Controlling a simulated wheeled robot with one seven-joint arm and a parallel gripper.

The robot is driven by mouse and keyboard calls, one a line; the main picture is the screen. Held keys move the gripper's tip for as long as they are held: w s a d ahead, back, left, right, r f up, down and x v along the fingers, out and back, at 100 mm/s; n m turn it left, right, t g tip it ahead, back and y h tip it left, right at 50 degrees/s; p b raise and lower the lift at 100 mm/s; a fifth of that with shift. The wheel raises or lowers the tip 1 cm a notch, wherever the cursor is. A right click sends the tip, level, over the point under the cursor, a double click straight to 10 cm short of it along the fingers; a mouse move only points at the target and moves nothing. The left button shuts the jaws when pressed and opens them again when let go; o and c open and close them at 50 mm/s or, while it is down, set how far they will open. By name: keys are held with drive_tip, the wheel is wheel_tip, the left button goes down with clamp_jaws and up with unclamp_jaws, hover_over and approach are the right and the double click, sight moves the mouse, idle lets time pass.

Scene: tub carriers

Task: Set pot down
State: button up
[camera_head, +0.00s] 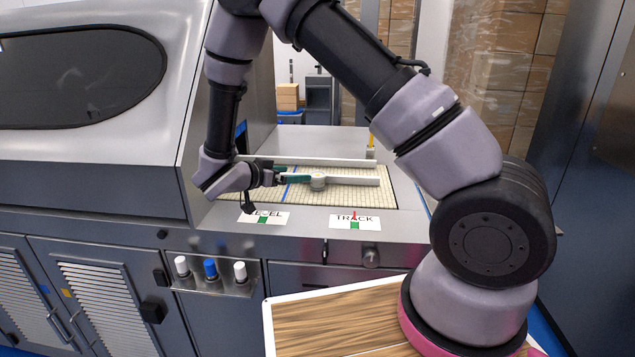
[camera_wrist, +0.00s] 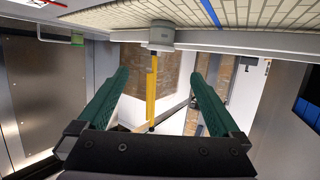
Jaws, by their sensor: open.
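Nothing is between the fingers. The head view does not show whether a finger touches the pot.
White rails (camera_head: 355,181) run along the belt, with a blue line across it. A yellow post (camera_head: 371,142) stands beyond the far rail. LEVEL and TRACK labels (camera_head: 355,222) lie on the front ledge. A machine hood (camera_head: 90,90) closes off the left.

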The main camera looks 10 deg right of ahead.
sight(316, 175)
drive_tip(key=shift+w+d+f, duration=0.1)
drive_tip(key=shift+w+f, duration=0.3)
drive_tip(key=shift+f, duration=0.05)
drive_tip(key=x, duration=0.4)
drive_tip(key=shift+w+d+f, duration=0.1)
drive_tip(key=shift+w+d, duration=0.05)
drive_tip(key=x, duration=0.5)
drive_tip(key=shift+d, duration=0.25)
clamp_jaws()
wheel_tip(316, 175, up, 9)
drive_tip(key=shift+f, duration=0.1)
drive_tip(key=w+d+r+n+t+y, duration=0.2)
drive_tip(key=d+r+n+t+y, duration=0.2)
drive_tip(key=d+n+y, duration=0.3)
drive_tip(key=shift+d+r+t, duration=0.4)
drive_tip(key=shift+d+t, duration=0.25)
drive_tip(key=shift+t, duration=0.05)
